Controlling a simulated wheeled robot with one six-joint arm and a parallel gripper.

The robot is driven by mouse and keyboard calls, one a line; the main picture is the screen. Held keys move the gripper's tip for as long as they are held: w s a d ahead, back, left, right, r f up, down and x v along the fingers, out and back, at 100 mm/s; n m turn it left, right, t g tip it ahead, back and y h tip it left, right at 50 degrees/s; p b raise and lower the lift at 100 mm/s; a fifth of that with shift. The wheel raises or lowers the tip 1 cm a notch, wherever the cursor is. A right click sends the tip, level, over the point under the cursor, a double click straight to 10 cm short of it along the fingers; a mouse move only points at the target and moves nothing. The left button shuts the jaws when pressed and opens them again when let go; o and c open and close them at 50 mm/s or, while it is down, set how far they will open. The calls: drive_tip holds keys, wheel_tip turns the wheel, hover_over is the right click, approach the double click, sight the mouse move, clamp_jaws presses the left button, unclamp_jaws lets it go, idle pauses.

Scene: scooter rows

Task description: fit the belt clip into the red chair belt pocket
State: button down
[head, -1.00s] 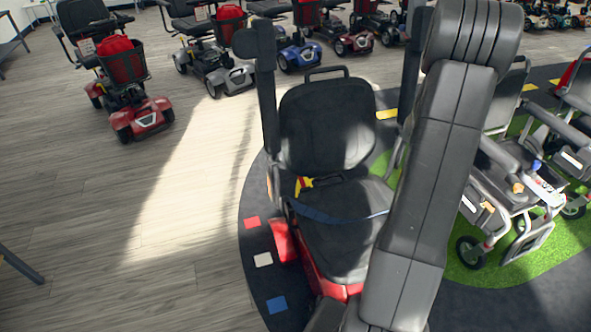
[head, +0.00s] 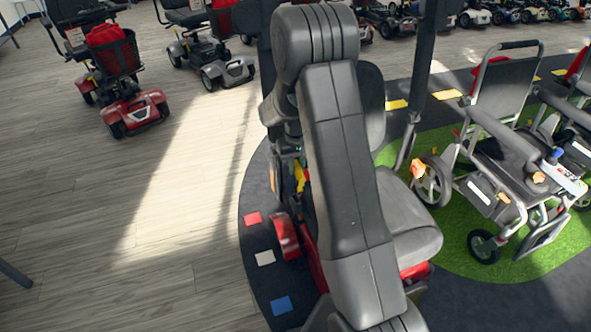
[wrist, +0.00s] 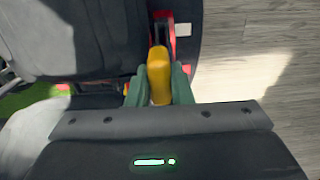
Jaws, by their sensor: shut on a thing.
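The yellow belt clip (wrist: 159,78) is between the green fingertips of my gripper (wrist: 158,88) in the wrist view, and the gripper is shut on it. Just beyond the clip's far end is a red-edged dark part (wrist: 163,20), which looks like the red pocket; I cannot tell whether the clip touches it. In the head view a bit of yellow clip (head: 300,178) shows left of my arm, at the chair's left side. The chair's grey seat (head: 413,240) shows right of my arm. My arm hides most of the chair and the belt.
A wheelchair (head: 500,130) stands close on the right on green flooring. A red scooter (head: 128,90) and other scooters stand at the back. The wood floor (head: 120,220) to the left is clear. Dark chair padding (wrist: 80,40) lies close to my gripper in the wrist view.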

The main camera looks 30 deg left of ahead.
sight(296, 179)
drive_tip(key=shift+s+a+f, duration=0.15)
drive_tip(key=shift+a+f, duration=0.05)
drive_tip(key=shift+a, duration=0.05)
drive_tip(key=shift+f+b, duration=1.8)
drive_tip(key=shift+f, duration=0.95)
drive_tip(key=shift+d, duration=0.15)
drive_tip(key=w+d+r+m, duration=0.2)
drive_tip(key=w+d+m, duration=0.15)
drive_tip(key=d, duration=0.65)
drive_tip(key=w+d+r+m, duration=0.2)
drive_tip(key=w+d, duration=0.2)
drive_tip(key=d, duration=0.6)
drive_tip(key=w+d+r+m, duration=0.3)
drive_tip(key=d, duration=0.8)
drive_tip(key=s+a+f+n, duration=0.2)
drive_tip(key=s+a, duration=0.1)
drive_tip(key=a, duration=0.7)
drive_tip(key=s+a+f+n+p, duration=0.1)
drive_tip(key=s+a+f+n, duration=0.1)
drive_tip(key=a, duration=0.8)
drive_tip(key=s+a+f+n+p, duration=0.1)
drive_tip(key=s+a+f+n, duration=0.2)
drive_tip(key=a, duration=0.8)
drive_tip(key=s+n, duration=0.1)
drive_tip(key=s, duration=0.1)
drive_tip(key=shift+s, duration=0.3)
drive_tip(key=shift+f+n, duration=0.1)
drive_tip(key=shift+n, duration=0.15)
